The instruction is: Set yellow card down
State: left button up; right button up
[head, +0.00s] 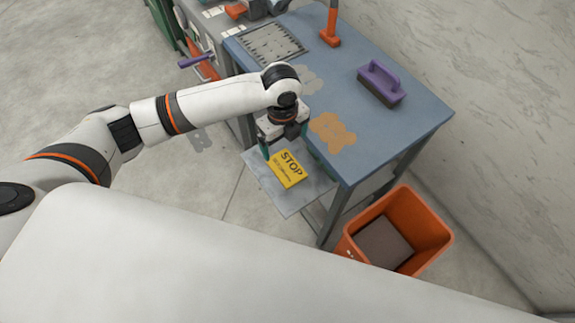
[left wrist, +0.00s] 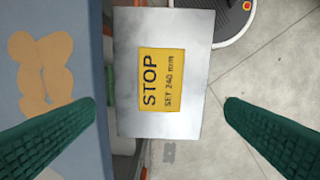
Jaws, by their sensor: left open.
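The yellow card (head: 288,168) with black STOP lettering lies flat on a grey metal plate (head: 262,181) at the table's near left side. In the left wrist view the yellow card (left wrist: 161,80) shows whole, with bare plate (left wrist: 165,25) around it. My left gripper (head: 287,148) is above the plate, over the card. Its two green fingers are wide apart in the left wrist view (left wrist: 160,110), one on each side of the plate's width, with nothing between them touching. The card is apart from the fingers. My right gripper is not in view.
The blue table (head: 400,130) holds a purple-handled brush (head: 381,83), an orange-based upright tool (head: 331,35) and a perforated plate (head: 268,43). An orange bin (head: 430,215) with a dark panel inside stands on the floor to the right. Machinery with a purple handle (head: 195,60) stands at the back left.

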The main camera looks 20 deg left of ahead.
pick_arm(q)
jog(key=p, duration=0.1)
send_over(284, 165)
notch_tip(284, 165, down, 6)
jog(key=shift+a+f, duration=0.1)
jog(key=shift+a, duration=0.05)
jog(key=shift+f+p, duration=0.9)
jog(key=shift+f, duration=1.75)
jog(key=c, duration=1.1)
